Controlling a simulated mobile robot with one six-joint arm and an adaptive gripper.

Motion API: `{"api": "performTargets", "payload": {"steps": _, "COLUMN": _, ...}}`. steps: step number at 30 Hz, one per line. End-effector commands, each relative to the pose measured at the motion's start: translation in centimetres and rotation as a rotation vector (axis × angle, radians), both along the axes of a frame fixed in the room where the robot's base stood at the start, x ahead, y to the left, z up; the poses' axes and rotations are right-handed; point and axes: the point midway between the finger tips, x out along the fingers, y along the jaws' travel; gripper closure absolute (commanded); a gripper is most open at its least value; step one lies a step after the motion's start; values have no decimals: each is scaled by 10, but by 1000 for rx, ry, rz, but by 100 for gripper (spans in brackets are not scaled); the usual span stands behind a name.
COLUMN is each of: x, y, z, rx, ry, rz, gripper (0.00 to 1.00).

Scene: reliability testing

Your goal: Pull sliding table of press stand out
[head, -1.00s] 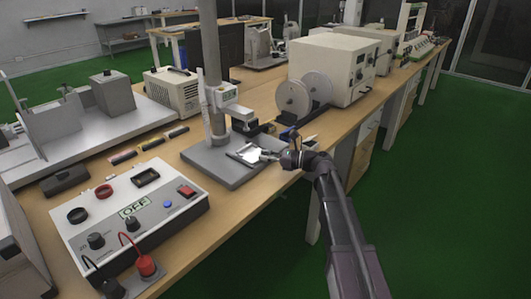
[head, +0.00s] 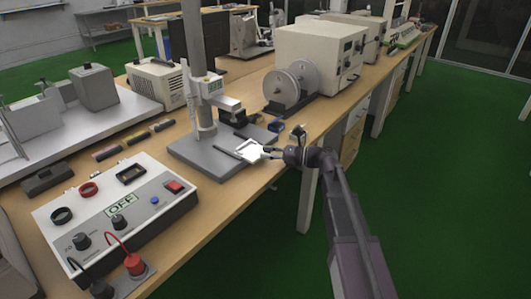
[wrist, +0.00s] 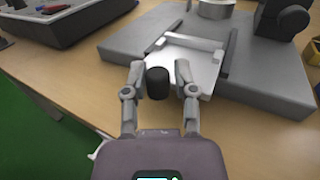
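The press stand (head: 185,157) has a grey base on the bench with an upright column. Its sliding table (head: 252,151) is a bright plate on the base, beside a raised rail. In the wrist view, the plate (wrist: 190,66) reaches the base's near edge and seems to overhang it slightly. A black knob (wrist: 157,83) stands at the plate's near end. My gripper (head: 266,152) is at the plate's outer end. Finger contact with the plate is unclear.
A control box (head: 120,208) marked OFF stands at the left. A machine with two discs (head: 292,85) stands behind my gripper. Small items lie on the bench beside the base. The floor right of the bench (head: 440,180) is clear.

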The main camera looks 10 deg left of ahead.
Motion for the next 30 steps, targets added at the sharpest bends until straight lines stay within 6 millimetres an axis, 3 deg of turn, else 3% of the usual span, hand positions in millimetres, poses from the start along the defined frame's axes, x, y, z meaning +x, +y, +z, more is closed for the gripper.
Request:
{"api": "performTargets", "payload": {"steps": 17, "x": -2, "y": 1, "z": 0, "rx": 0, "ry": 1, "rz": 7, "gripper": 36}}
{"api": "performTargets", "payload": {"steps": 23, "x": -3, "y": -12, "z": 0, "rx": 0, "ry": 1, "rz": 8, "gripper": 36}}
{"api": "performTargets", "payload": {"steps": 30, "x": -4, "y": -42, "z": 0, "rx": 0, "ry": 1, "rz": 6, "gripper": 36}}
